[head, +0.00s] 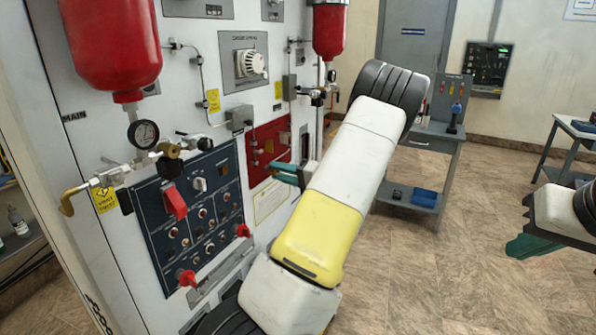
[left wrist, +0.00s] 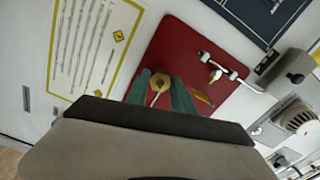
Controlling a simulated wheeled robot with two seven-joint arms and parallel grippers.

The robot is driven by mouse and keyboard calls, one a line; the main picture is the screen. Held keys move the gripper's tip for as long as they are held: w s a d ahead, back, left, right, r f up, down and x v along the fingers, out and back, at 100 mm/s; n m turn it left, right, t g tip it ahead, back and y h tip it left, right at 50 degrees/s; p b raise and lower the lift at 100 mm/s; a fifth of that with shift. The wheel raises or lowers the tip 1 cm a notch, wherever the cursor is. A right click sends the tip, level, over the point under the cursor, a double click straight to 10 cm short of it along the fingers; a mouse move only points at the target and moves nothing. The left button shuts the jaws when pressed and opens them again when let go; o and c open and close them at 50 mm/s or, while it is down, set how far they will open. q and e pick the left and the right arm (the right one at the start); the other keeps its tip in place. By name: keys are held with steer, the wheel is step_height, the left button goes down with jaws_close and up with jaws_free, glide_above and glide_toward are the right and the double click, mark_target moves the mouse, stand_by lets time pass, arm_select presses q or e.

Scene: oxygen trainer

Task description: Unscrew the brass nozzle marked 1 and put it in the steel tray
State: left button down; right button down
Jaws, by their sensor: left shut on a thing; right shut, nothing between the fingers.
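My left gripper (head: 276,170) is at the red panel (head: 266,140) on the white cabinet. Its teal fingers also show in the left wrist view (left wrist: 160,88), shut on a small brass hexagonal piece, the nozzle (left wrist: 160,81), in front of the red panel (left wrist: 200,55). I cannot read a number on it, nor tell whether it is still joined to the panel. In the head view it is hidden at the fingers. My right gripper (head: 522,245) is shut and empty at the right edge, over open floor. I cannot make out a steel tray for certain.
A blue panel (head: 188,215) with knobs and red handles is left of the left gripper. A gauge (head: 144,133), pipes and red tanks (head: 112,45) are above. A grey workbench (head: 432,140) stands behind my left arm.

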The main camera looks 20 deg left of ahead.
arm_select(q)
steer(key=shift+f+n, duration=0.1)
steer(key=shift+n, duration=1.2)
steer(key=shift+n, duration=1.8)
steer(key=shift+n, duration=0.5)
steer(key=c, duration=1.1)
jaws_free()
